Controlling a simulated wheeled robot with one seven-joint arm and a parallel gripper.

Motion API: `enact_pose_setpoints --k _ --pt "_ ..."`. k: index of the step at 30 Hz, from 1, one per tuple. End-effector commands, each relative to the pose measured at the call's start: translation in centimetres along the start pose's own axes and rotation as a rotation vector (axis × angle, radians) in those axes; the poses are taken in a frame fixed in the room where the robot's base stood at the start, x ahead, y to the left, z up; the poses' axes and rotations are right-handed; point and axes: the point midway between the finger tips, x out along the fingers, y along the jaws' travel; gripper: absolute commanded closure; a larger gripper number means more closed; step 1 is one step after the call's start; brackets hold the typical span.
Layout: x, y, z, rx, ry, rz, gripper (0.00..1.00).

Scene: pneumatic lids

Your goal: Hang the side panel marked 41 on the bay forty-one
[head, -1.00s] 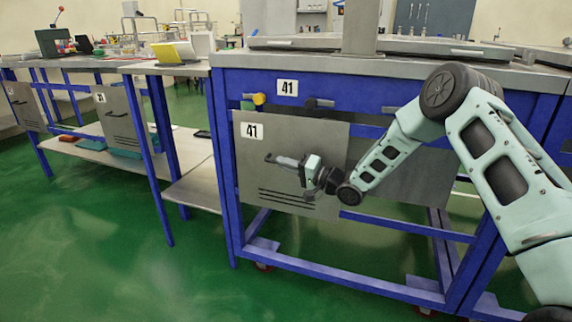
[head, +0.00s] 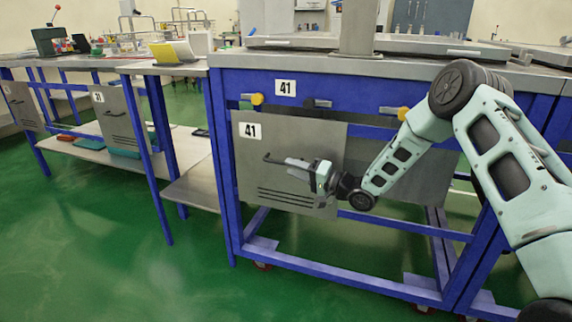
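The grey side panel marked 41 (head: 245,165) stands upright against the left front of bay forty-one (head: 236,220), a blue frame with its own 41 label (head: 286,88) on the upper rail. The panel's top edge is just below that rail; whether it bears on any hooks cannot be made out. Its dark handle (head: 270,158) sticks out, its left end bare. My gripper (head: 297,163) is in front of the panel at the handle's right part. The fingers overlap the handle in the picture, so whether they grip it is unclear.
Yellow-ended fittings (head: 257,99) and (head: 403,113) sit on the upper rail, with a dark fitting (head: 318,103) between them. A neighbouring bench (head: 180,68) with other panels (head: 118,115) stands at left. Green floor in front is clear.

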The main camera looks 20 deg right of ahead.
Motion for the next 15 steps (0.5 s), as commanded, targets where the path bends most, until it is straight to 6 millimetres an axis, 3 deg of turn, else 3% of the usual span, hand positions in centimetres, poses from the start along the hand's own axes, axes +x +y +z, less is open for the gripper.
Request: enact_pose_setpoints --k 9,15 --pt "-7.8 -0.2 -0.2 0.002 0.003 0.002 0.63" --pt "-11.5 -0.1 -0.1 0.001 0.003 -0.001 0.63"
